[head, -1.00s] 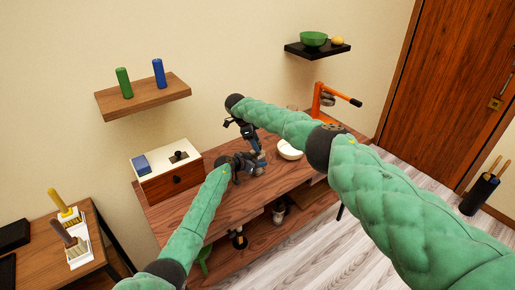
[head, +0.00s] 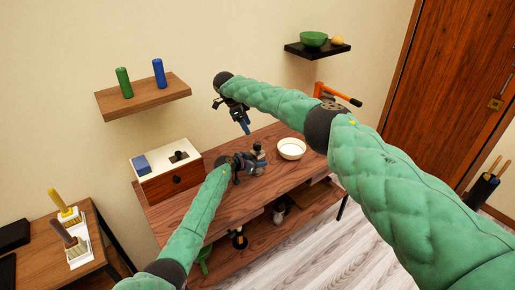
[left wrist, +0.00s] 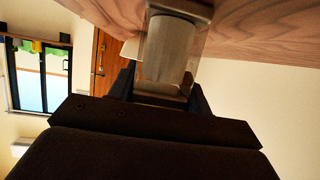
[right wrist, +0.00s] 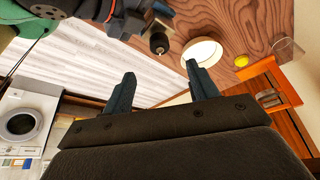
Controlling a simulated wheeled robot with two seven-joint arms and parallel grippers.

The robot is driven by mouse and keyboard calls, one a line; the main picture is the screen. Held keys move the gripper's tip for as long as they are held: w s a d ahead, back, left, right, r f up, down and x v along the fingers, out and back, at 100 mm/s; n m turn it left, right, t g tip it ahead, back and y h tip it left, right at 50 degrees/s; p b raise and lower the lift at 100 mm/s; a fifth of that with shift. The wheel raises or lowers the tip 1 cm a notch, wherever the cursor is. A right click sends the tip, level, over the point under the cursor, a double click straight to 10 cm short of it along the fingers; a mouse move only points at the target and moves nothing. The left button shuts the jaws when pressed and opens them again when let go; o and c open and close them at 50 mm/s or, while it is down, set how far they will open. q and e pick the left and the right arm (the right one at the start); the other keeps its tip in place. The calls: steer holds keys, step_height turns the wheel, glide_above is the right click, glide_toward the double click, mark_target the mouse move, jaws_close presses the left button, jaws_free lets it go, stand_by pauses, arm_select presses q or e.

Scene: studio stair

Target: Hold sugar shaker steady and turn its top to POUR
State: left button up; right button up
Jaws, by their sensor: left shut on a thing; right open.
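My left gripper (head: 252,168) is shut on the sugar shaker (left wrist: 168,52) at the workbench. In the left wrist view the shaker's pale, shiny body sits between the fingers. In the right wrist view its dark top (right wrist: 158,42) shows beyond my open fingers. In the head view the shaker is small and partly hidden by the gripper, and I cannot read which way its top is set. My right gripper (right wrist: 161,74) is open and empty; in the head view it hangs above and a little left of the shaker, apart from it.
A white bowl (head: 291,149) stands right of the shaker. A wooden box (head: 170,180) stands left. An orange press (head: 338,96) is at the bench's far end, partly behind my right arm. A wall shelf (head: 145,98) with two bottles hangs above. Bare bench lies in front of the bowl.

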steer(key=g+y, duration=0.1)
steer(key=y, duration=0.1)
glide_above(257, 144)
steer(key=s+d, duration=0.1)
steer(key=shift+m, duration=0.4)
steer(key=x, duration=0.3)
steer(key=a+x, duration=0.1)
steer(key=x, duration=0.1)
steer(key=shift+w+f, duration=0.15)
steer(key=shift+f, duration=0.15)
steer(key=shift+d+r+y, duration=0.2)
steer(key=shift+d+y, duration=0.15)
steer(key=shift+y, duration=0.05)
step_height(257, 144, up, 6)
steer(key=w+a+y, duration=0.1)
steer(key=a+y, duration=0.1)
steer(key=shift+n+t, duration=0.4)
steer(key=shift+t, duration=0.1)
step_height(257, 144, down, 12)
steer(key=shift+d+r, duration=0.1)
steer(key=shift+r, duration=0.05)
steer(key=c, duration=1)
